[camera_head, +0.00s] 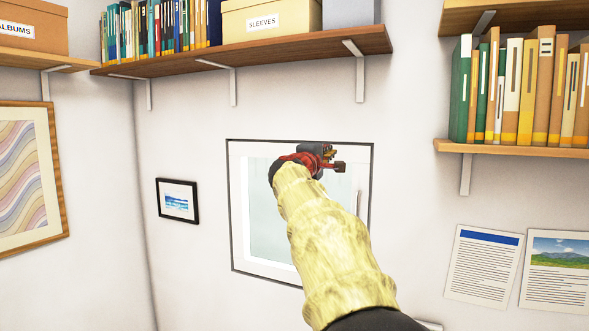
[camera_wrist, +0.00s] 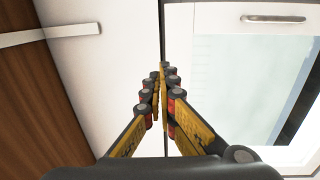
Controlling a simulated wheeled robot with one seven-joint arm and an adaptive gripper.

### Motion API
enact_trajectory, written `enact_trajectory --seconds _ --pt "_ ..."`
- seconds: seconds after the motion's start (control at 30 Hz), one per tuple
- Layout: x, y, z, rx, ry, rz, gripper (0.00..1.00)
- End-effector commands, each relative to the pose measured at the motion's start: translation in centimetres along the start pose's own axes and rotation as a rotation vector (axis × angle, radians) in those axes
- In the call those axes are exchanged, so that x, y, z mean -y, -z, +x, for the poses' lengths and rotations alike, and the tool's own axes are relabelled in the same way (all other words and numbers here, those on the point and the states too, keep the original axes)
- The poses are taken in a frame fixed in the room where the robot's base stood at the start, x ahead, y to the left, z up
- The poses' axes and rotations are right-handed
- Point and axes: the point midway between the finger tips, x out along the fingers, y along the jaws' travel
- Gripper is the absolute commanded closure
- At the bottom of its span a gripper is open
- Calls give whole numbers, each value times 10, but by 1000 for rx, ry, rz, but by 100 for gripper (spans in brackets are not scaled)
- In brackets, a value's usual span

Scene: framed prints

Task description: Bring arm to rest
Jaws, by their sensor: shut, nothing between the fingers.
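My arm, in a pale yellow sleeve, reaches up from the lower right in the head view. My gripper (camera_head: 338,164) is in front of the upper right part of a white, dark-edged wall panel (camera_head: 240,230) with a pale glassy pane. In the wrist view my gripper (camera_wrist: 163,72) has its two yellow-and-black fingers brought together at the tips, with nothing between them. The panel (camera_wrist: 215,50) shows there on the right, with a slim metal handle (camera_wrist: 273,19) at the top. My arm hides part of the panel in the head view.
A wooden shelf (camera_head: 290,53) with books and boxes runs above the panel; it fills the left of the wrist view (camera_wrist: 30,90). Another bookshelf (camera_head: 520,150) is at right. A small black-framed print (camera_head: 177,201), a larger print (camera_head: 25,180) and pinned sheets (camera_head: 484,265) hang around.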

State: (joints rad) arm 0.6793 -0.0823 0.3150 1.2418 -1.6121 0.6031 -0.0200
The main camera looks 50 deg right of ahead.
Motion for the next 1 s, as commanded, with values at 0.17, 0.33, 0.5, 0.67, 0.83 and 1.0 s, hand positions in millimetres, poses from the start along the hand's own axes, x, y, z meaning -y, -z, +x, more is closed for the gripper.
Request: enact_trajectory --seconds 0.17,0.33,0.5,0.67,0.83,1.0 --pt "0 0 -1 0 1 -1 100" --pt "9 -5 -1 20 27 33 100" --pt "91 -12 -8 67 205 132 100" --pt "189 -22 -60 125 440 277 100" --pt "278 -15 -142 153 660 403 100" --pt "353 -5 -234 167 862 501 100"
